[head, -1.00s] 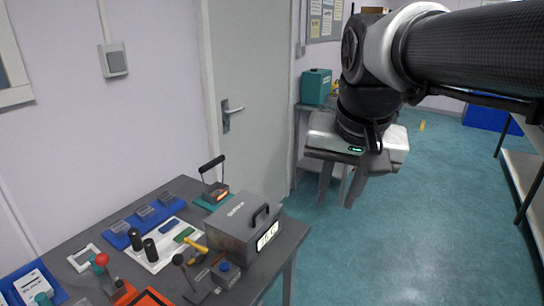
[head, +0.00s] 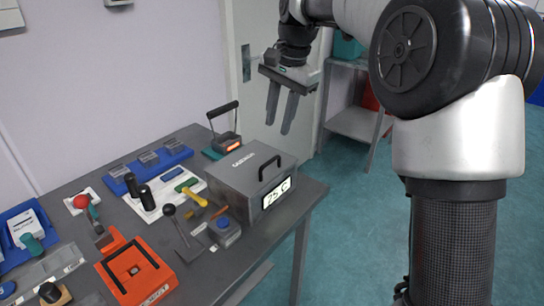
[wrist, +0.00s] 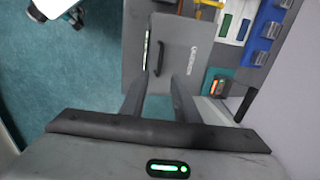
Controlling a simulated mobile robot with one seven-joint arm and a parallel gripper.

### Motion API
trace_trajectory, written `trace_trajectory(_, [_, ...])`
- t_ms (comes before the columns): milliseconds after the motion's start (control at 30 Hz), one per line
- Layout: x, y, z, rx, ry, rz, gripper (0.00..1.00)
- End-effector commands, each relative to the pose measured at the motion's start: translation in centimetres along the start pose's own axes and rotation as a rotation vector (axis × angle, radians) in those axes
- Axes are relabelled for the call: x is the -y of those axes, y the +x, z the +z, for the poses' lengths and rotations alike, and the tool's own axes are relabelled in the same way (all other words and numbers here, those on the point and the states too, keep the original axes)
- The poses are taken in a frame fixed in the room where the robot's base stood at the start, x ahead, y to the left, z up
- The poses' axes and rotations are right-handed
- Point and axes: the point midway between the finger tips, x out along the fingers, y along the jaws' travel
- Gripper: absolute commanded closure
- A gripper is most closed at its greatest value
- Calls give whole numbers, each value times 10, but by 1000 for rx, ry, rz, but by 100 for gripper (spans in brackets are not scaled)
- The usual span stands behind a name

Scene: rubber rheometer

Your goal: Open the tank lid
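The tank (head: 240,192) is a grey box on the right end of the table. Its lid (head: 250,165) lies flat and closed on top, with a dark arched handle (head: 269,166). A display on its front reads about 25 C. My gripper (head: 283,120) hangs above and behind the tank's right side, fingers pointing down, open and empty, apart from the handle. In the wrist view the lid (wrist: 183,48) and handle (wrist: 159,58) show beyond the two spread fingers (wrist: 161,90).
A device with a raised black lever (head: 224,125) stands behind the tank. Left of it are a yellow-handled tool (head: 195,197), a small blue-button box (head: 224,228), an orange frame (head: 137,272) and blue trays (head: 160,160).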

Motion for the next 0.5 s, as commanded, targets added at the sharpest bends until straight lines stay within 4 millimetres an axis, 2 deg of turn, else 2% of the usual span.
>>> trace_trajectory(33, [-1, 15, 0, 2, 0, 2, 72])
trace_trajectory(200, [-2, 53, 0, 2, 0, 3, 72])
trace_trajectory(333, [-1, 78, 0, 1, -1, 2, 72])
trace_trajectory(500, [-1, 101, 0, 0, -1, 2, 72])
